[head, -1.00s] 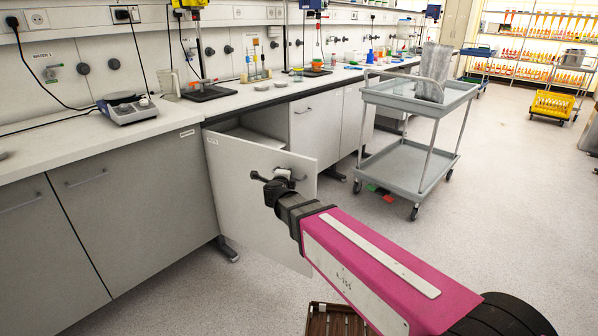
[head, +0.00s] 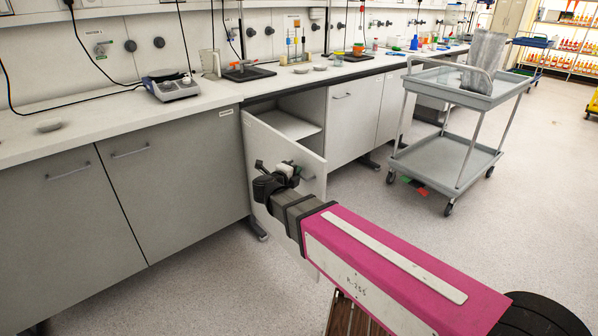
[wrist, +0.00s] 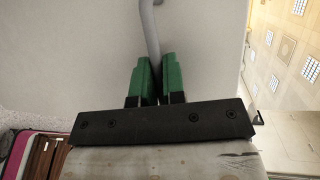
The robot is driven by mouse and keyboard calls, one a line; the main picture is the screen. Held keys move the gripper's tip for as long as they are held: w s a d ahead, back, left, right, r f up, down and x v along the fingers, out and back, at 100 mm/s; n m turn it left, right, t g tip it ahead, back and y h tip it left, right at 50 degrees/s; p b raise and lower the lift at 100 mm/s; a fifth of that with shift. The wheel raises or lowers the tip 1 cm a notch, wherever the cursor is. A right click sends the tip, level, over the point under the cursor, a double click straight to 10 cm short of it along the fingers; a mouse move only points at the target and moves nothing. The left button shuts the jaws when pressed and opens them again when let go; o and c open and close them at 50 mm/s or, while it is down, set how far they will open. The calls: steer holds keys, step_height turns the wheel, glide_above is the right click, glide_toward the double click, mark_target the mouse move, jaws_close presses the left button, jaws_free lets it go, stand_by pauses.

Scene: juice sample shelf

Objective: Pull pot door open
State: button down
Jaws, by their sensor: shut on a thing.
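The cabinet door (head: 262,150) under the bench stands swung open, with a shelf (head: 285,123) visible in the compartment behind it. My gripper (head: 279,178) is at the outer face of this door, near its upper free edge. In the wrist view my gripper (wrist: 157,82) has its green fingers shut on the grey door handle (wrist: 151,40), a curved bar standing off the pale door panel (wrist: 90,55). My arm hides the lower part of the door in the head view.
A grey two-tier trolley (head: 440,165) stands on the floor to the right, apart from the door. Closed grey cabinets (head: 60,225) line the left. A brown slatted thing (head: 347,318) lies low in front. Floor (head: 130,320) in front of the cabinets is clear.

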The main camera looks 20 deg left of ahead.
steer(key=shift+s+a, duration=0.1)
steer(key=shift+a, duration=0.15)
